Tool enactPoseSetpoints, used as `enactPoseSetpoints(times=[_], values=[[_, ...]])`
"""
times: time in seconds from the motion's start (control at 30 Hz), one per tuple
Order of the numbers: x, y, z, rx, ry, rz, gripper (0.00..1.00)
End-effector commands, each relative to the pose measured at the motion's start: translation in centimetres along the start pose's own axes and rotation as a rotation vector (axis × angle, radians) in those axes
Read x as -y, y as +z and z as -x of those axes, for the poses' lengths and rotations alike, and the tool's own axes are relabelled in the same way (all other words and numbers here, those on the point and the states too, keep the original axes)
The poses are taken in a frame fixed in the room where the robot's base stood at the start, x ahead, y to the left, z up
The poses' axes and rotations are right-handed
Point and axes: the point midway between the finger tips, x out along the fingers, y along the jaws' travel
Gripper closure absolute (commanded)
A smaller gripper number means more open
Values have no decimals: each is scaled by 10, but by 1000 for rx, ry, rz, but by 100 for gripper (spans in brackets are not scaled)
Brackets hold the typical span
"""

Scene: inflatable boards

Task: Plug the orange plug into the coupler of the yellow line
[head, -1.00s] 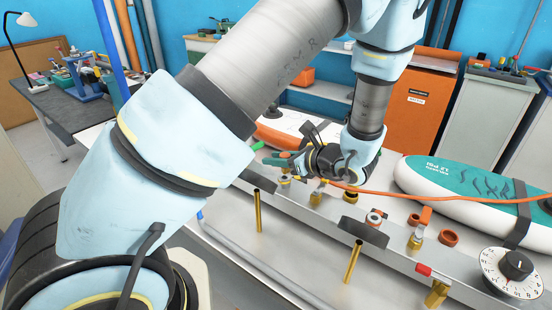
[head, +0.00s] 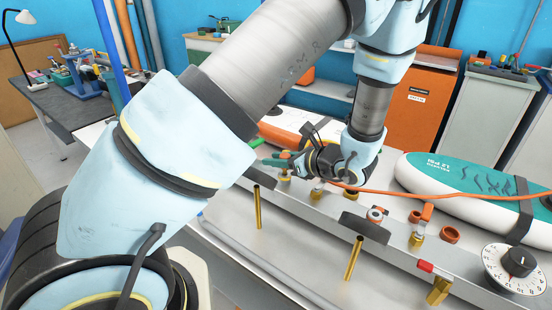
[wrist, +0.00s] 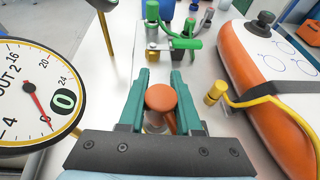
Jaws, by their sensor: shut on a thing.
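In the wrist view, my gripper (wrist: 159,78) has teal fingers on either side of the orange plug (wrist: 160,98), whose round orange end faces the camera. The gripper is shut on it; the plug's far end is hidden. A yellow line (wrist: 270,98) comes in from the right and ends in a yellow cylindrical piece (wrist: 215,92), apart from my fingers. I cannot tell whether this piece is its coupler. In the head view, my gripper (head: 280,160) is over the bench beside brass fittings, and an orange hose (head: 430,195) runs right from near my wrist.
A green fitting with a lever (wrist: 180,42) stands beyond the fingertips. A dial gauge (wrist: 38,95) is close at left. An orange-and-white inflatable board (wrist: 275,80) lies at right. In the head view, a metal rail (head: 300,215) carries brass fittings, and a teal-and-white board (head: 465,190) lies behind.

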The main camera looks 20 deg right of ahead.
Motion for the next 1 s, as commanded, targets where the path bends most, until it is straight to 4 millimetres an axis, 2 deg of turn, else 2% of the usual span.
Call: enactPoseSetpoints(times=[0.7, 0.73, 1.0], values=[[0, -17, -7, 0, 0, 0, 100], [0, -17, -7, 0, 0, 0, 66], [0, -16, -7, 0, 0, 0, 36]])
